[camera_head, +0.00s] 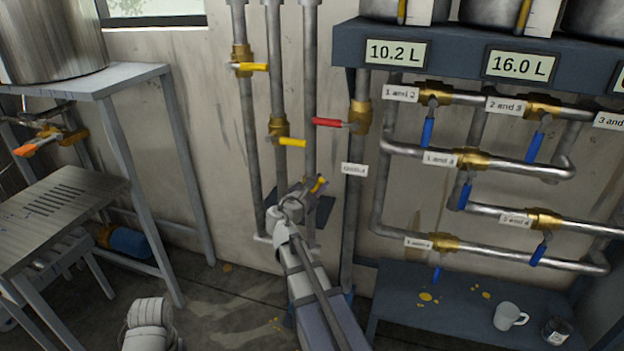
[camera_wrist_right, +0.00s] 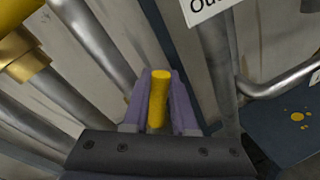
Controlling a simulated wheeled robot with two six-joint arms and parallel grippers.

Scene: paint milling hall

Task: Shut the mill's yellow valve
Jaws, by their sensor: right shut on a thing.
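My right gripper (camera_head: 314,187) is shut on a yellow valve handle (camera_wrist_right: 158,98), low among the wall pipes in the head view. In the right wrist view the handle sits between the two purple-grey fingers. In the head view only a small yellow piece of this handle (camera_head: 319,183) shows; its valve body is mostly hidden by my gripper. Two more yellow handles, an upper one (camera_head: 254,67) and a middle one (camera_head: 292,142), point right across vertical pipes. No label naming the mill shows on them. My left gripper is not in view.
A red-handled valve (camera_head: 328,122) is just above right of my right gripper. Several blue-handled valves (camera_head: 428,131) are on pipes at the right. A low blue bench (camera_head: 390,305) holds a white mug (camera_head: 508,316). A metal table (camera_head: 60,205) stands left.

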